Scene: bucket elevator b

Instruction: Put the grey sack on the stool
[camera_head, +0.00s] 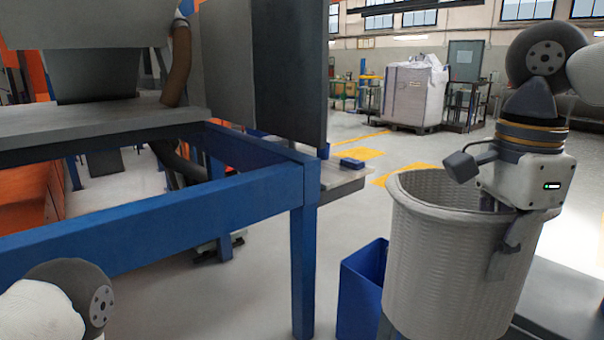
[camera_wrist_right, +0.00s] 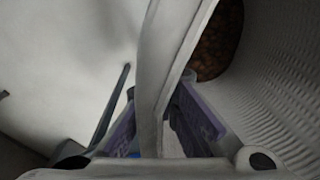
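The grey sack (camera_head: 450,260) is a round, open-topped woven container, close in front of me at the right. It looks upright; its bottom is cut off by the picture edge. My right gripper (camera_head: 500,225) reaches down over its rim, one finger outside the wall. In the right wrist view the rim (camera_wrist_right: 160,80) of the sack runs between the two fingers (camera_wrist_right: 160,120), which look shut on it. Dark brown grains show inside the sack. Only a part of my left arm shows, without its gripper. I cannot make out the stool for certain.
A blue steel frame (camera_head: 170,215) with a grey top (camera_head: 90,122) fills the left, its corner leg near the sack. A blue bin (camera_head: 362,285) stands on the floor between that leg and the sack. A large white bag (camera_head: 415,92) stands far behind, beyond open floor.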

